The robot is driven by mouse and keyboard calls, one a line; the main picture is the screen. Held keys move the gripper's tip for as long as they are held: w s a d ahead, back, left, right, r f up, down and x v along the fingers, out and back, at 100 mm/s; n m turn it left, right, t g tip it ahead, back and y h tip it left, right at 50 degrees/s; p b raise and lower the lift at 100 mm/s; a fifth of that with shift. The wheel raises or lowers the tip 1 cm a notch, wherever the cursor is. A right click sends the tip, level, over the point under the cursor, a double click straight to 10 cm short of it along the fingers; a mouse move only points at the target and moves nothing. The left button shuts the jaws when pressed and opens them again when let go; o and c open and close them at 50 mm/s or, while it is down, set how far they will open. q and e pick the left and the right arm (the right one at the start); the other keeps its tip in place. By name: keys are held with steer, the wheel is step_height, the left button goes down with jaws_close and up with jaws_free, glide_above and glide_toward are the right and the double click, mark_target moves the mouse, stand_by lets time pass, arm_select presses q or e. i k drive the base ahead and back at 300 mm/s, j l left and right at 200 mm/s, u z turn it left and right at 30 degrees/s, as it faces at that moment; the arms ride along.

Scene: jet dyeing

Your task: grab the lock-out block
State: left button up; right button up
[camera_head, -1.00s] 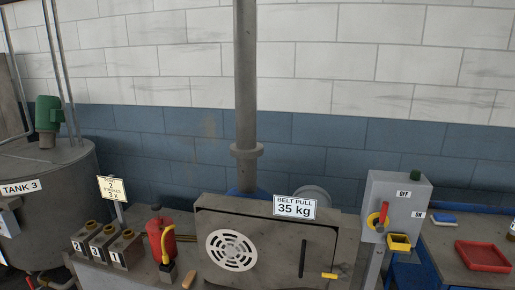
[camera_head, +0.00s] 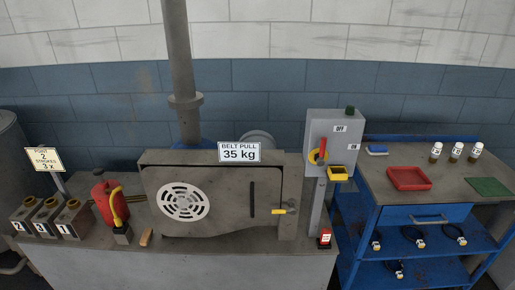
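A small red block with a white label (camera_head: 324,238) stands on the right front corner of the machine bench, at the foot of the grey switch post. Its label is too small to read; it looks like a lock-out block. Above it is the grey switch box (camera_head: 345,128) marked OFF and ON, with a red and yellow rotary handle (camera_head: 318,152). A yellow holder with a dark opening (camera_head: 338,173) sits at the box's lower right. Neither of my grippers is in view.
A red can (camera_head: 103,202) and numbered blocks (camera_head: 45,217) stand left. A blue trolley (camera_head: 455,215) at right holds a red tray (camera_head: 409,178) and small bottles.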

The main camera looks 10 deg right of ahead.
mark_target(326, 233)
steer(key=i+l, duration=0.1)
steer(key=l, duration=0.7)
steer(key=i+l+z, duration=0.1)
steer(key=l, duration=0.3)
steer(key=i+l, duration=0.15)
steer(key=l, duration=0.25)
steer(key=i+l, duration=0.1)
steer(key=l, duration=0.3)
steer(key=z, duration=0.05)
